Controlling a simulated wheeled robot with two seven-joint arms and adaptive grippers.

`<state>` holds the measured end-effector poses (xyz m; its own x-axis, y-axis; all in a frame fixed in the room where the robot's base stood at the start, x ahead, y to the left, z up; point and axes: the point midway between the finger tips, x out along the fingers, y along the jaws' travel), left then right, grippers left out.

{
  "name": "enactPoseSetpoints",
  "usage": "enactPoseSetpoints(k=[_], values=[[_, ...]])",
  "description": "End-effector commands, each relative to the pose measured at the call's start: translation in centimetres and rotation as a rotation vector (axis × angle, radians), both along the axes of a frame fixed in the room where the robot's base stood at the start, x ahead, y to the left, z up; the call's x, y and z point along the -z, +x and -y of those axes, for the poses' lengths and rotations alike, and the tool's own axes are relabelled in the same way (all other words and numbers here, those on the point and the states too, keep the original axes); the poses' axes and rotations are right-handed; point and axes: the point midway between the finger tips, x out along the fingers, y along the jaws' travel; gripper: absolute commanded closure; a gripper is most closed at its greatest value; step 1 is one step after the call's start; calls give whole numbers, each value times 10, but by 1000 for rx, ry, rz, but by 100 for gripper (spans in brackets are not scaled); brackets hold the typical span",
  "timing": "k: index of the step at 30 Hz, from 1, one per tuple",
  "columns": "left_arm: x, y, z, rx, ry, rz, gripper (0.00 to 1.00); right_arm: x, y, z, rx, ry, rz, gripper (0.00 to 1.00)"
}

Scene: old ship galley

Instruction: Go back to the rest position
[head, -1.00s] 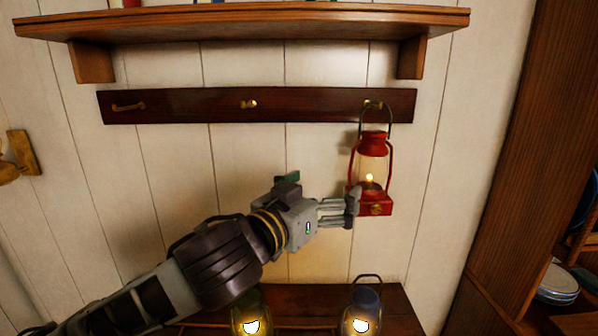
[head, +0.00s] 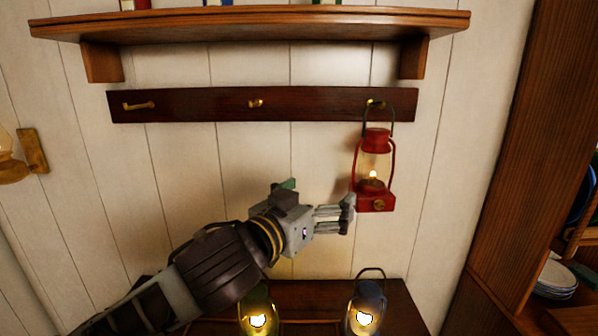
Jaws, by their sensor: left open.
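My left gripper (head: 348,214) reaches in from the lower left, in front of the white plank wall. It is open and empty, with its fingertips just left of the red lantern (head: 375,172). A narrow gap seems to show between the fingertips and the lantern's base. The lit red lantern hangs by its handle from the right hook (head: 376,103) of the dark hook rail (head: 312,104). My right gripper is not in view.
A wooden shelf (head: 270,24) juts out above the rail. Below, a yellowish lantern (head: 258,312) and a blue-grey lantern (head: 368,300) stand on a dark wooden surface (head: 312,293). A wooden cabinet with plates (head: 556,280) is at right. A brass wall lamp (head: 34,150) is at left.

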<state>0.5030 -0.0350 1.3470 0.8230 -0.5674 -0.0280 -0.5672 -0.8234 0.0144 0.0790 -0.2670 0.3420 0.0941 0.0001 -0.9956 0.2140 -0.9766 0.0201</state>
Motion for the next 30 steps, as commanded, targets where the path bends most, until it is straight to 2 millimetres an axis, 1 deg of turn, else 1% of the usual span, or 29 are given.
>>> enactPoseSetpoints(k=[7,11,23,30], values=[[19,5,-8,-23,6,-40,0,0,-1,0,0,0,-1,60],[35,9,-15,-44,11,-73,0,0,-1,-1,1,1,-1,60],[92,18,-43,-115,45,-191,0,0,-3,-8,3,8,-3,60],[131,20,-62,-160,72,-271,0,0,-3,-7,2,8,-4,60]])
